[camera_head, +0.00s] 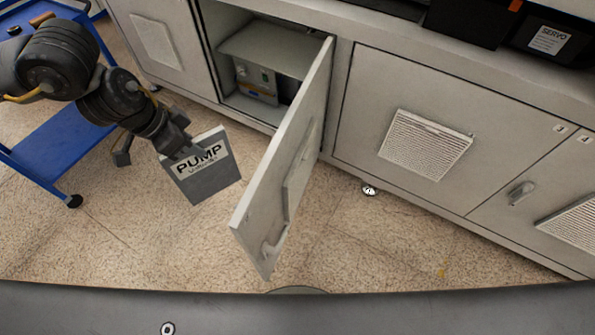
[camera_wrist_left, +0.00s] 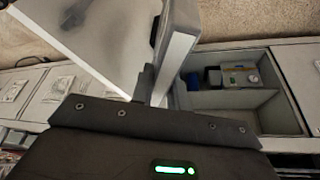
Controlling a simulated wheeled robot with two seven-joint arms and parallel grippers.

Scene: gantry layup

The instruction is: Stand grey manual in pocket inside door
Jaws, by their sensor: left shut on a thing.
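The grey manual (camera_head: 207,181), with a white band lettered PUMP, hangs tilted from my left gripper (camera_head: 180,150) in the head view. The gripper is shut on its upper left edge. In the left wrist view the manual (camera_wrist_left: 178,62) shows nearly edge-on. The open cabinet door (camera_head: 265,205) stands swung out just right of the manual, apart from it. The head view shows its outer face with a handle and vent; its inside face and pocket are hidden there. In the left wrist view a pale panel (camera_wrist_left: 105,35) shows beside the manual; I cannot make out a pocket on it.
The open cabinet compartment (camera_head: 268,50) holds a shelf and a grey device (camera_head: 256,82). A blue cart (camera_head: 55,140) stands at the left. Closed cabinet doors (camera_head: 365,125) run along the right. Floor (camera_head: 130,240) below the manual is clear.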

